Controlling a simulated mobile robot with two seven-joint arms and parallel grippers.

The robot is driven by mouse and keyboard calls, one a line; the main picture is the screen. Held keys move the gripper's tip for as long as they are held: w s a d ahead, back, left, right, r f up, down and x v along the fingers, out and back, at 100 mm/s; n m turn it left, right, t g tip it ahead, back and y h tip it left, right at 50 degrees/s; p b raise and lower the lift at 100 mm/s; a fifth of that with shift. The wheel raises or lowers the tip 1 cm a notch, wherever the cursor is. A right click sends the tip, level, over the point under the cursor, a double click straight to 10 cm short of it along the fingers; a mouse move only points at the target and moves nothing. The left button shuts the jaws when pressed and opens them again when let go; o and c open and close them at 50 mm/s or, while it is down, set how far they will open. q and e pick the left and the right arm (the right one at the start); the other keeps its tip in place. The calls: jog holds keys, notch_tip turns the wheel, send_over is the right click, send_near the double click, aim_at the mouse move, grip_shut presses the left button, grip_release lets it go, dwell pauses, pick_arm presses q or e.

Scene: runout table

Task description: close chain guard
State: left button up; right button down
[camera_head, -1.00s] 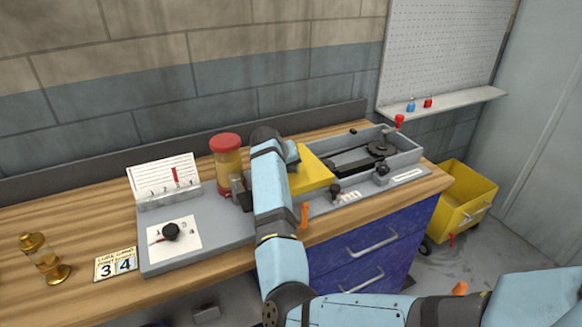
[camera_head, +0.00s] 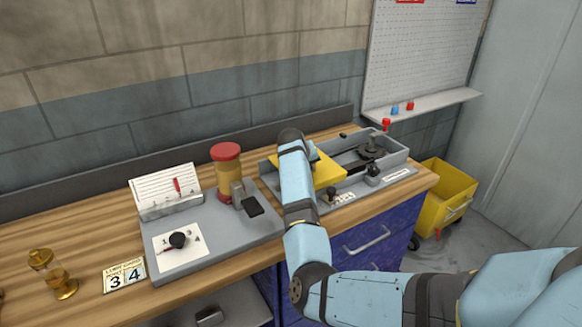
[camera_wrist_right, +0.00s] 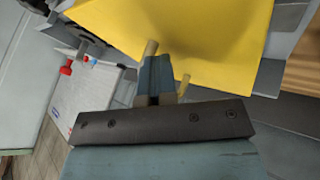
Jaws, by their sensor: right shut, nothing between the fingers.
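The yellow chain guard (camera_head: 328,171) sits at the left part of the grey chain housing (camera_head: 400,157), partly hidden behind my right arm. The right part of the housing is uncovered, with a dark sprocket (camera_head: 371,149) and chain showing. In the right wrist view the guard (camera_wrist_right: 215,40) fills the top as a broad yellow face. My right gripper (camera_wrist_right: 160,75) is shut and empty, close in front of the guard; I cannot tell whether it touches. In the head view the right gripper is hidden behind its arm. My left gripper is not in view.
Left of the housing are a red-capped amber jar (camera_head: 228,168), a black-padded lever (camera_head: 249,205), a grey dial panel (camera_head: 215,240) and a number card (camera_head: 125,274). A brass oiler (camera_head: 55,275) stands at far left. A yellow bin (camera_head: 447,195) is on the floor at right.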

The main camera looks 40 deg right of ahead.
jog(key=d, duration=0.4)
jog(key=d+p, duration=0.1)
jog(key=d, duration=0.3)
jog(key=s+d+p, duration=0.1)
jog(key=d, duration=0.3)
jog(key=shift+d, duration=0.8)
jog(key=shift+r, duration=0.1)
jog(key=shift+d, duration=0.1)
jog(key=shift+r, duration=0.1)
